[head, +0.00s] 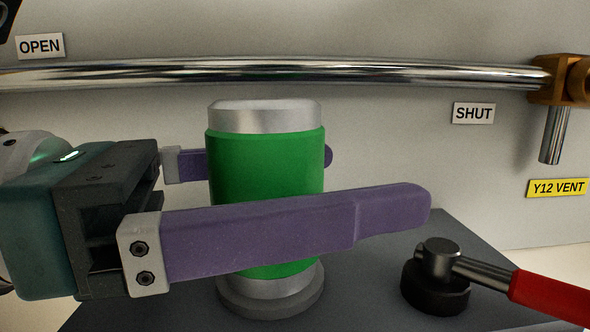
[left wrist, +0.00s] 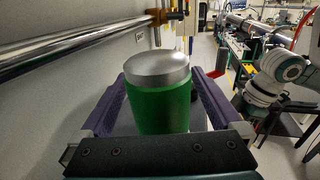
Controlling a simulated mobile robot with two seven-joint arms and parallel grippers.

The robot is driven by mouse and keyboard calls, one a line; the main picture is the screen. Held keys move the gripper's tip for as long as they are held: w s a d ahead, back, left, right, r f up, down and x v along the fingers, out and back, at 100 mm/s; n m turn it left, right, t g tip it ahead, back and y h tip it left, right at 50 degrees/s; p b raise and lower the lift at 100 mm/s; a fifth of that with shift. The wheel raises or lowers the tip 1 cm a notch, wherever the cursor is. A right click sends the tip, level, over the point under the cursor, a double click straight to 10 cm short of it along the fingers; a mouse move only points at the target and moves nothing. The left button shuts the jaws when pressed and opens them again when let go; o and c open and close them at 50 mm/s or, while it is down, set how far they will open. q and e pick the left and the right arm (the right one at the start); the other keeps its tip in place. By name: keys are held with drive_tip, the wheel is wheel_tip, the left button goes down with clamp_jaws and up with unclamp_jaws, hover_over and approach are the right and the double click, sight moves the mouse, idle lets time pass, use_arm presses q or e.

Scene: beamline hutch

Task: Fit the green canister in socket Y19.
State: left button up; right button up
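The green canister (head: 265,165) stands upright, with a silver lid and silver lower end, on a round grey base (head: 270,300) on a dark slab. It also shows in the left wrist view (left wrist: 158,105). My left gripper (head: 375,185) has its purple fingers on either side of the canister, one in front and one behind. In the left wrist view its fingers (left wrist: 160,75) stand wide, with a slim gap seen beside the canister, so it looks open around it. No Y19 label is in view. My right gripper is not in view.
A chrome rail (head: 300,73) runs along the wall behind the canister to a brass fitting (head: 562,80). A red-handled lever (head: 548,295) with a black round base (head: 435,290) is right of the canister. OPEN (head: 40,46), SHUT (head: 473,113) and Y12 VENT (head: 558,188) labels are on the wall.

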use_arm(q)
drive_tip(key=shift+s+a+f+b, duration=0.1)
drive_tip(key=shift+a+f+b, duration=0.1)
drive_tip(key=shift+a+b, duration=0.25)
drive_tip(key=b+v, duration=0.8)
drive_tip(key=shift+f, duration=0.15)
drive_tip(key=shift+s+a+r+b, duration=0.2)
drive_tip(key=shift+a+r+b, duration=0.15)
drive_tip(key=shift+a, duration=0.15)
